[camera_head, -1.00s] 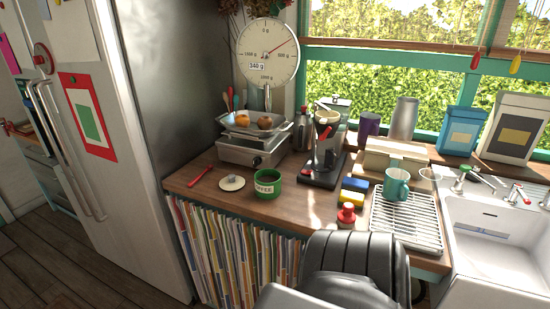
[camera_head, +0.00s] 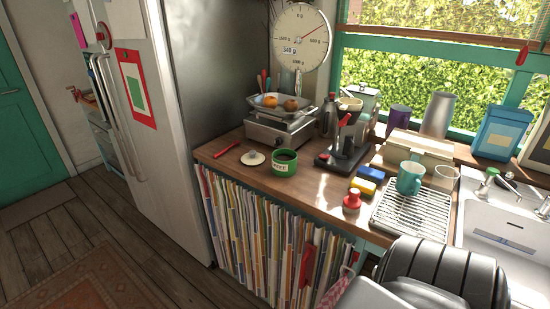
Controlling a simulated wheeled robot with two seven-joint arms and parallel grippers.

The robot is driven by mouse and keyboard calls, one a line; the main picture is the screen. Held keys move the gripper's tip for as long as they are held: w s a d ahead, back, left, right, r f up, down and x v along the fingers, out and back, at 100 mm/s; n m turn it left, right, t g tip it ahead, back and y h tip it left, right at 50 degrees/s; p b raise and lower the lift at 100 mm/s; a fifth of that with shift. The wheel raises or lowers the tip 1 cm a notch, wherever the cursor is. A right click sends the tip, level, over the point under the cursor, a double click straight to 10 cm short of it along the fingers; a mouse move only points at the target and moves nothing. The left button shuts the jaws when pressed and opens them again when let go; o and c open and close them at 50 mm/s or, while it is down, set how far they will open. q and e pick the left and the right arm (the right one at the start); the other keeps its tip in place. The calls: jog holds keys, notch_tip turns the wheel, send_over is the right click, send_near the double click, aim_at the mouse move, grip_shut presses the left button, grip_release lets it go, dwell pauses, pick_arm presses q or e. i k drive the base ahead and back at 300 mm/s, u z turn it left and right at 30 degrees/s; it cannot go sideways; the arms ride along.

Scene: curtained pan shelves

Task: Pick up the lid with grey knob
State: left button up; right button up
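A small round cream lid (camera_head: 253,158) lies flat on the wooden counter, near its front edge. It has a small knob on top, whose colour is too small to tell for sure. A green canister (camera_head: 284,163) stands open just right of the lid, dark inside. Neither of my grippers shows. A black and grey arm part of mine fills the lower right, well away from the lid.
A red-handled tool (camera_head: 227,148) lies left of the lid. A kitchen scale (camera_head: 280,130) stands behind. A coffee maker (camera_head: 345,145), sponges (camera_head: 366,180), a red-topped bottle (camera_head: 352,201) and a dish rack (camera_head: 411,214) fill the right. A curtain (camera_head: 265,235) hangs below the counter; the floor left is open.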

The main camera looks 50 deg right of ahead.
aim_at(253, 158)
jog(key=z, duration=2.05)
